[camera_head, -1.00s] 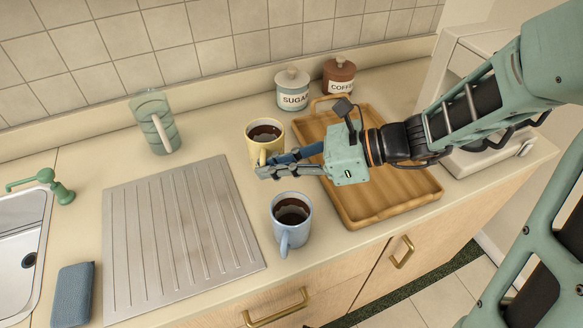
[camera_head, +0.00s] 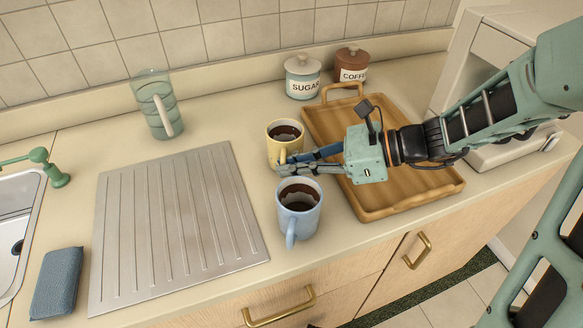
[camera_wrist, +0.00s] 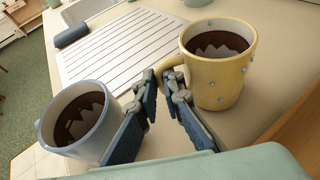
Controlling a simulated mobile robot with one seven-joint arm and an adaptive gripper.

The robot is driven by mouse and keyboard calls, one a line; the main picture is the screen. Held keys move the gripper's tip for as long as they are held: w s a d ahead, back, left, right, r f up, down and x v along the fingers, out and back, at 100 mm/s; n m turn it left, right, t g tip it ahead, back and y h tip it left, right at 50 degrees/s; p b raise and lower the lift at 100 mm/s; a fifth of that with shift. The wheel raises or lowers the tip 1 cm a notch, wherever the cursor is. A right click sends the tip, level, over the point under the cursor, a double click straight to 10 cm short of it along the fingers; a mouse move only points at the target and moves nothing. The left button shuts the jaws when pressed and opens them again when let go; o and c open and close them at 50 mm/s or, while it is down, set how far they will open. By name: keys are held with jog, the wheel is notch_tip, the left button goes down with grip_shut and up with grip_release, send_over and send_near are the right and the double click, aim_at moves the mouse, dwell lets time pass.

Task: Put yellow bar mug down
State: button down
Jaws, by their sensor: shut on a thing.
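The yellow bar mug (camera_head: 276,148), filled with dark liquid, is upright over the counter, just left of the wooden tray. In the wrist view the yellow mug (camera_wrist: 222,80) stands at the upper right, its handle between my fingertips. My gripper (camera_head: 282,168) comes in from the right and is shut on that handle; its fingers (camera_wrist: 163,88) also show in the wrist view. The mug's base looks at or very near the counter; contact cannot be told for certain. A light blue mug (camera_head: 300,222) with dark liquid stands in front, close to my fingers.
The wooden tray (camera_head: 440,186) lies empty under my arm. Sugar (camera_head: 303,88) and coffee (camera_head: 352,74) jars stand behind. A ribbed metal drainboard (camera_head: 170,235) lies left, with a glass pitcher (camera_head: 155,115) behind it and a blue sponge (camera_head: 57,282) beside it. Counter between pitcher and yellow mug is clear.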

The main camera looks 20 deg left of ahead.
jog(key=shift+f, duration=0.15)
jog(key=c, duration=2.1)
grip_release()
jog(key=shift+r, duration=0.25)
jog(key=p+v, duration=0.1)
jog(key=v, duration=1.1)
jog(key=shift+f, duration=0.1)
